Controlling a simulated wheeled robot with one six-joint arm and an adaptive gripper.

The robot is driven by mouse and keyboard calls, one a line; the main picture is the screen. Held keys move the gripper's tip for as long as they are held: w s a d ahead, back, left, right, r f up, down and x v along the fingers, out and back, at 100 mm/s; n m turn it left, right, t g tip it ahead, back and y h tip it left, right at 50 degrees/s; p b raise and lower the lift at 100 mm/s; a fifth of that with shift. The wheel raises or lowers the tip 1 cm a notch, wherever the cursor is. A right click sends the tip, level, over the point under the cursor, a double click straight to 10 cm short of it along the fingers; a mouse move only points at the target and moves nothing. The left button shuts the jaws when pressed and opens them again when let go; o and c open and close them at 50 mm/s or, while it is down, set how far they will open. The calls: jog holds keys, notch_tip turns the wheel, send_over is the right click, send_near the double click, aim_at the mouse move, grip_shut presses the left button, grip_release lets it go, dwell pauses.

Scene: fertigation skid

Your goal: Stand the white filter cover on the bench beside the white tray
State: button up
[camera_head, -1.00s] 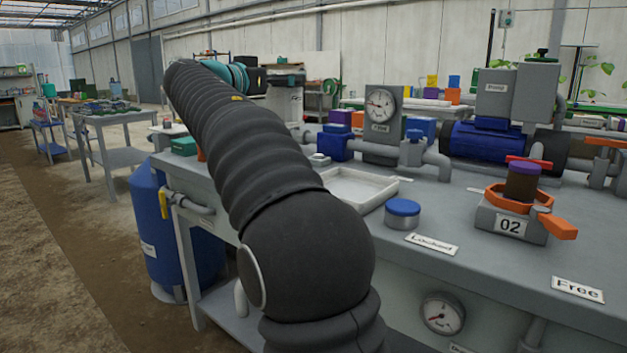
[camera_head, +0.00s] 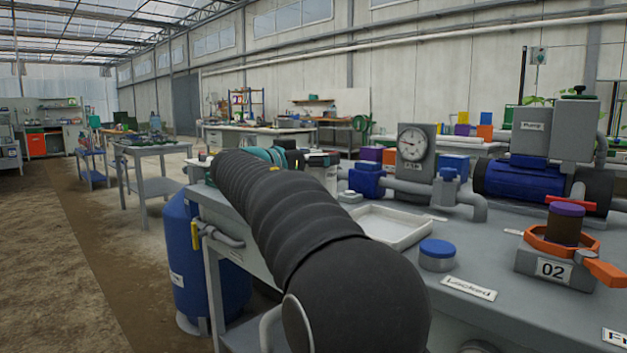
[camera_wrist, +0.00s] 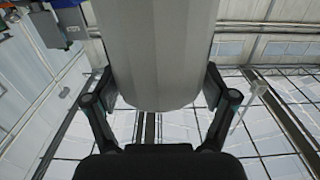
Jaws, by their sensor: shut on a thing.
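My gripper (camera_wrist: 161,100) is shut on the white filter cover (camera_wrist: 165,50), a broad pale cylinder between its two fingers in the wrist view. The cover's far end runs out of the frame. The white tray (camera_head: 392,226) lies flat and empty on the grey bench (camera_head: 515,318), just right of my arm. The bench surface left of the tray is mostly hidden by my arm.
A blue-capped round container (camera_head: 437,256) stands right of the tray, near a "Locked" label (camera_head: 468,288). The 02 filter base (camera_head: 552,265), with orange handle, is farther right. Gauge, pipes and blue pump (camera_head: 520,178) line the back. A blue tank (camera_head: 210,265) stands left of the bench.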

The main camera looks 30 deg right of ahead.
jog(key=shift+w+f, duration=0.45)
jog(key=shift+f, duration=0.45)
jog(key=shift+w+f, duration=0.4)
jog(key=shift+f, duration=0.5)
jog(key=shift+w+f, duration=0.45)
jog(key=shift+f, duration=0.45)
jog(key=shift+f+b, duration=0.2)
jog(key=shift+b, duration=0.25)
jog(key=o, duration=1.1)
jog(key=shift+r, duration=0.1)
jog(key=v, duration=1.2)
jog(key=shift+r, duration=0.1)
